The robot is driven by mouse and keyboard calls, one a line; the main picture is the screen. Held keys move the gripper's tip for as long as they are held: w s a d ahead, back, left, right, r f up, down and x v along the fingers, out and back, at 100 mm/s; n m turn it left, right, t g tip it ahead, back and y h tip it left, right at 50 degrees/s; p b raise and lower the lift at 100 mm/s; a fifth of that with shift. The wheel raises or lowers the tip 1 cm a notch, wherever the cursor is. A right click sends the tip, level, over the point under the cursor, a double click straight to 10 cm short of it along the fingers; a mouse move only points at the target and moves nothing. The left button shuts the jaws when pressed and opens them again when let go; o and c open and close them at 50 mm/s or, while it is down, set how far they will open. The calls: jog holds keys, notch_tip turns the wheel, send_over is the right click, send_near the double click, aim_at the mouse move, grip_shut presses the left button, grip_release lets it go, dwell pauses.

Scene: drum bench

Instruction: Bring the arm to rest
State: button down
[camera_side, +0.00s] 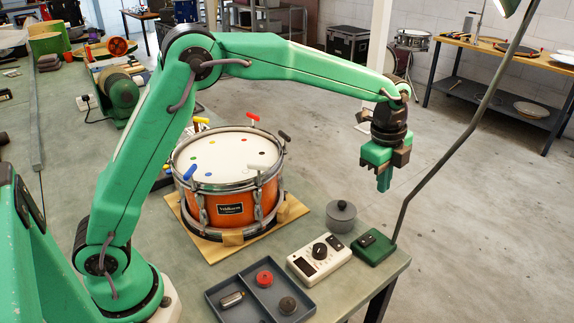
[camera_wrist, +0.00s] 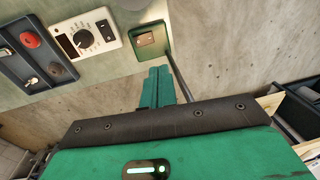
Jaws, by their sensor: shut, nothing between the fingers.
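My gripper (camera_side: 384,180) hangs from my green arm in the side view, fingers pointing down. It is shut and empty, in the air above and beyond the right end of the bench. In the wrist view the two green fingers of my gripper (camera_wrist: 157,88) lie side by side with nothing between them. The green box (camera_side: 374,247) on the bench corner is below my gripper and apart from it; the wrist view shows this box (camera_wrist: 149,42) close past the fingertips.
An orange drum (camera_side: 232,207) with coloured pegs stands on a wooden board (camera_side: 292,209). A white dial box (camera_side: 319,260), a grey lidded pot (camera_side: 341,216) and a dark tray (camera_side: 262,316) sit near the front edge. A thin lamp pole (camera_side: 450,140) rises right of my gripper.

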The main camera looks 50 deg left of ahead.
jog(key=shift+r, duration=0.1)
jog(key=s+a+r+n+t, duration=0.2)
jog(key=s+a+r+n, duration=0.75)
jog(key=s, duration=0.45)
jog(key=s+a+f+n+t, duration=0.1)
jog(key=s+a+n, duration=0.2)
jog(key=s, duration=0.5)
jog(key=s+a+f+n+t, duration=0.1)
jog(key=s+a+n, duration=0.2)
jog(key=s+n, duration=0.2)
jog(key=shift+s+f, duration=0.25)
jog(key=shift+s, duration=1.25)
jog(key=shift+n, duration=0.25)
